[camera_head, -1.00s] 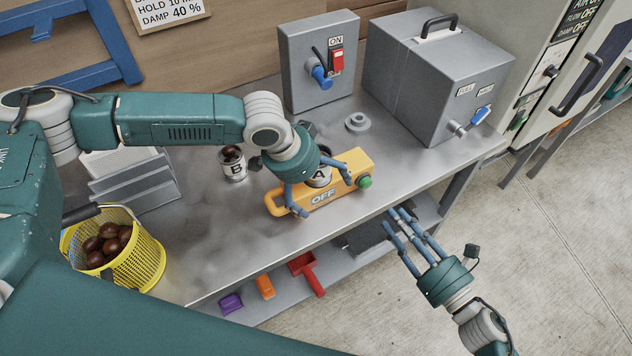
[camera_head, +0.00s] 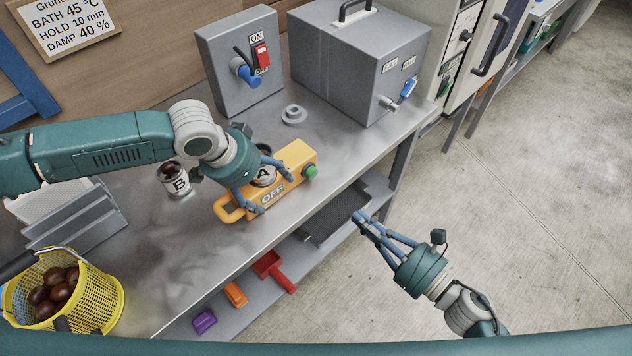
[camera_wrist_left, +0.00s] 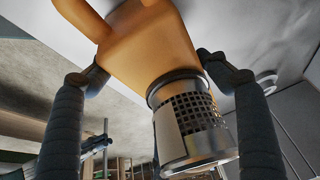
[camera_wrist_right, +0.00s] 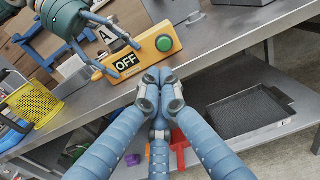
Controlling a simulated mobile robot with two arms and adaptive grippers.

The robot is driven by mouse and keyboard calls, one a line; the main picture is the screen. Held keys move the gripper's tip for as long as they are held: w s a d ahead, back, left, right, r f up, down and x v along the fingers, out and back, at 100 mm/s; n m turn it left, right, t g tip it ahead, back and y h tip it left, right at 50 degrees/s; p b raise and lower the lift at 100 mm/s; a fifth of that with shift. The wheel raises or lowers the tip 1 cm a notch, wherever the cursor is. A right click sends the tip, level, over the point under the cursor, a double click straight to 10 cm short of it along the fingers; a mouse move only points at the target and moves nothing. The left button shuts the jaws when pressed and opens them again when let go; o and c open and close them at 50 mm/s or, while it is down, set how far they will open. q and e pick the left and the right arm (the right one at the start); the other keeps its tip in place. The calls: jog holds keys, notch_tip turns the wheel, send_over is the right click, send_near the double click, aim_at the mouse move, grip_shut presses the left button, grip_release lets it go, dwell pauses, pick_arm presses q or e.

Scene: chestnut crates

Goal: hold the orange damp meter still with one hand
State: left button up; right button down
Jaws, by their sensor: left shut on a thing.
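The orange damp meter (camera_head: 297,160) lies on the grey metal bench, with an OFF label on its front, a green button (camera_head: 311,171) at its right end and a loop handle at its left end. A metal cup marked A (camera_head: 264,178) sits in its top. My left gripper (camera_head: 266,189) is shut on the meter from above, fingers on both sides; the left wrist view shows the orange body (camera_wrist_left: 150,50) and mesh cup (camera_wrist_left: 195,120) between them. My right gripper (camera_head: 360,220) is shut and empty, off the bench's front edge; its fingertips meet in the right wrist view (camera_wrist_right: 160,85).
A can marked B (camera_head: 174,180) stands left of the meter. A yellow basket of chestnuts (camera_head: 100,300) is at lower left. A switch box (camera_head: 230,85) and a large grey box (camera_head: 345,65) stand behind. The lower shelf holds a red scoop (camera_head: 272,268) and a dark tray (camera_head: 335,215).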

aim_at(311, 176)
jog(key=x, duration=1.4)
jog(key=shift+a, duration=0.1)
